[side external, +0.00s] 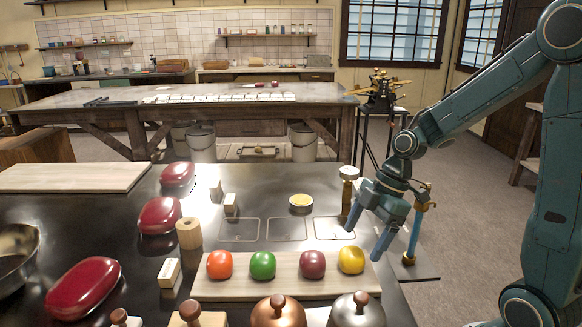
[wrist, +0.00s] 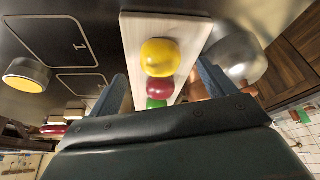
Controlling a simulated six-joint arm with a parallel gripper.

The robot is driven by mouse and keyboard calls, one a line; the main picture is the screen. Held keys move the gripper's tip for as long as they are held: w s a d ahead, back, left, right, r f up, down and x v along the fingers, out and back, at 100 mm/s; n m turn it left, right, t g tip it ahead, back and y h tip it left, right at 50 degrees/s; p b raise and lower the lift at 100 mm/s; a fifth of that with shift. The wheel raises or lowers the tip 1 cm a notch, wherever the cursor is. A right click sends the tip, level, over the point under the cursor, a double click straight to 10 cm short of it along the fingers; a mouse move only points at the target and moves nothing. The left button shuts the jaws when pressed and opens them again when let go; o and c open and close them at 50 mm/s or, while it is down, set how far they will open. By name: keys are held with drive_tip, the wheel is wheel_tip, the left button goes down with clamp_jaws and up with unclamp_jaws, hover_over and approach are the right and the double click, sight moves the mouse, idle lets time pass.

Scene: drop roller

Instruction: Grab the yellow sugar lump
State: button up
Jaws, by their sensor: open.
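The yellow lump (side external: 351,260) is at the right end of a row of rounded lumps on a pale wooden board (side external: 240,288). In the wrist view the yellow lump (wrist: 160,57) sits ahead of and between my finger tips, apart from both. My gripper (side external: 367,236) is open and empty. In the side view it hangs above and slightly right of the yellow lump, with its blue fingers pointing down. In the wrist view its two blue fingers show at left and right.
Dark red (side external: 312,264), green (side external: 262,265) and orange-red (side external: 219,264) lumps share the board to the left. A copper dome (side external: 278,312) and a silver dome (side external: 357,311) stand in front. A round yellow-topped tin (side external: 300,202) and a brass-topped post (side external: 348,190) stand behind.

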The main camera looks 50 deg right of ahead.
sight(356, 250)
drive_tip(key=shift+x, duration=2.55)
drive_tip(key=shift+a, duration=0.1)
drive_tip(key=c, duration=1.1)
drive_tip(key=shift+r, duration=0.15)
wheel_tip(356, 250, up, 20)
drive_tip(key=shift+f, duration=0.1)
